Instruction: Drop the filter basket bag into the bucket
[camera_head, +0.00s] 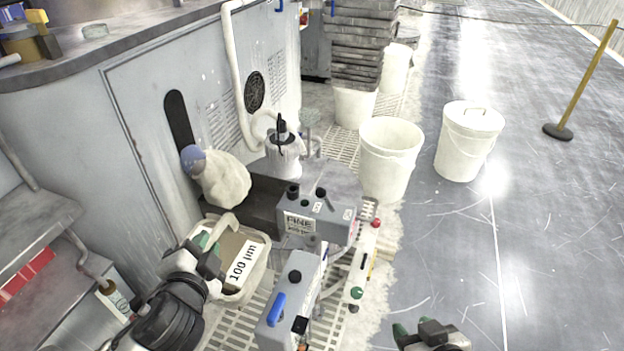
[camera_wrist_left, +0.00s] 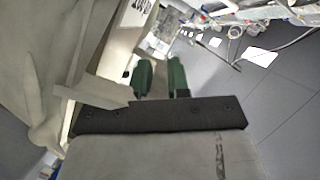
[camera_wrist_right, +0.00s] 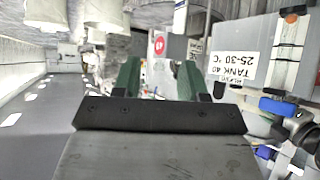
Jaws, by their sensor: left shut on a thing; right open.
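The filter basket bag (camera_head: 262,262) is a pale rimmed container with a "100 µm" label, at the lower left in the head view. My left gripper (camera_head: 208,247) is shut on its rim at the near left side. In the left wrist view the green fingertips (camera_wrist_left: 162,70) are close together beside its pale wall (camera_wrist_left: 120,50). The open white bucket (camera_head: 390,150) stands on the floor to the right, beyond the grey machine. My right gripper (camera_head: 422,328) is open and empty at the bottom edge in the head view, right of the machine; its green fingers show apart in the right wrist view (camera_wrist_right: 158,80).
A grey control machine (camera_head: 310,222) with knobs stands between the bag and the bucket. A lidded bucket (camera_head: 468,140) is right of the open one. A cream cloth bag (camera_head: 222,180) with a blue end hangs at the cabinet wall.

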